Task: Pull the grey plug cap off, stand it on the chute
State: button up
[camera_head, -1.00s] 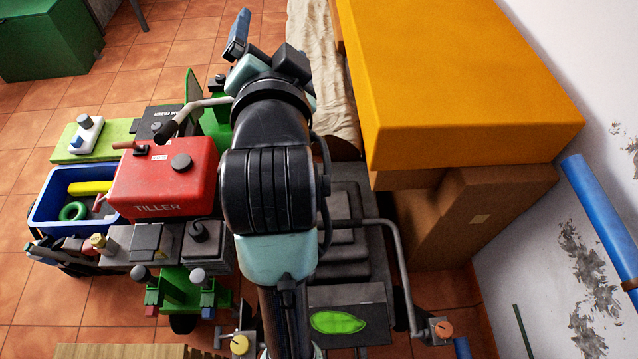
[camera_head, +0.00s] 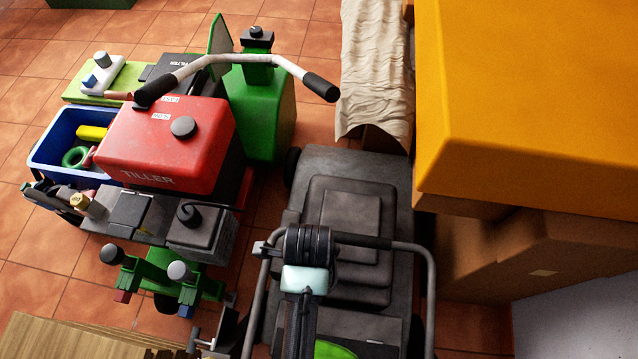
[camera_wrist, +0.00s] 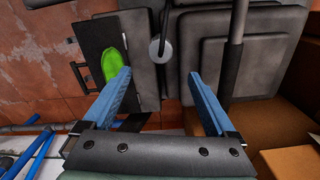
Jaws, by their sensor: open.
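In the wrist view my gripper (camera_wrist: 158,76) is open, its two blue fingers spread and empty, above a dark grey mower (camera_wrist: 250,55). A round grey piece with a black lead, seemingly the grey plug cap (camera_wrist: 155,52), is just beyond the fingertips, roughly midway between them. It looks apart from both fingers; its height below them is unclear. In the head view my arm covers this part of the mower (camera_head: 300,170), and my gripper is hidden. I cannot tell which part is the chute; a dark panel with a green leaf label (camera_wrist: 109,66) lies left of the cap.
A mower handlebar (camera_head: 430,290) rises around my arm. Left stand a red tiller tank (camera_head: 150,150), a blue bin (camera_head: 50,155) and green levers with knobs (camera_head: 179,270). Brown boxes (camera_head: 470,260) and a large orange block (camera_head: 530,90) close off the right.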

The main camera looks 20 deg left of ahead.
notch_tip(320, 180, down, 12)
jog(key=b, duration=0.5)
jog(key=shift+f, duration=0.2)
jog(key=shift+c, duration=0.2)
grip_shut()
dwell(0.3)
